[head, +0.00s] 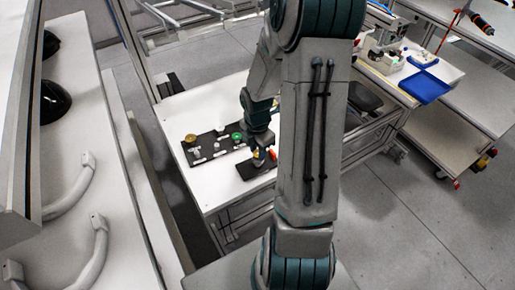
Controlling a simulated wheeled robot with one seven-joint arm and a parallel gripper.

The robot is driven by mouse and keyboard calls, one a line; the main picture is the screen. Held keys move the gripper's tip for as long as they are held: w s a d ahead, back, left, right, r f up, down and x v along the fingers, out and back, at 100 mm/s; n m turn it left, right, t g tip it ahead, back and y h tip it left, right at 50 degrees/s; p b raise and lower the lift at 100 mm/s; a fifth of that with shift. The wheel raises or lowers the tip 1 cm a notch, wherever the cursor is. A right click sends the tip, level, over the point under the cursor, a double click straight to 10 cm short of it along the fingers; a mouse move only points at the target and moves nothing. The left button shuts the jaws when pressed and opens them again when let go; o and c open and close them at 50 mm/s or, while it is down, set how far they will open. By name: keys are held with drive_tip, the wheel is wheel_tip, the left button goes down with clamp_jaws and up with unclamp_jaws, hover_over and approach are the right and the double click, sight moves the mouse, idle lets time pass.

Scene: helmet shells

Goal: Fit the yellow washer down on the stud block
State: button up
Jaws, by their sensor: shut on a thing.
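My gripper (262,160) points down over a small black block (247,171) at the front of the white table. It is shut on a small yellowish piece (256,155), which looks like the yellow washer, though it is tiny and partly hidden. The black block is probably the stud block; its studs are too small to make out, and my arm hides its right side. I cannot tell whether the washer touches it. An orange-red patch (272,155) shows beside the fingers.
A longer black board (208,154) lies behind and left, bearing a brass-yellow round piece (191,138), a green one (237,136) and small pale parts. The white table (215,188) is bare in front. A blue tray (425,87) stands on another bench at the right.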

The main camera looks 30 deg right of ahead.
sight(257, 160)
drive_tip(key=shift+f+b, duration=0.7)
drive_tip(key=shift+f, duration=0.5)
drive_tip(key=o, duration=1)
wheel_tip(257, 160, up, 14)
drive_tip(key=shift+w+f, duration=0.15)
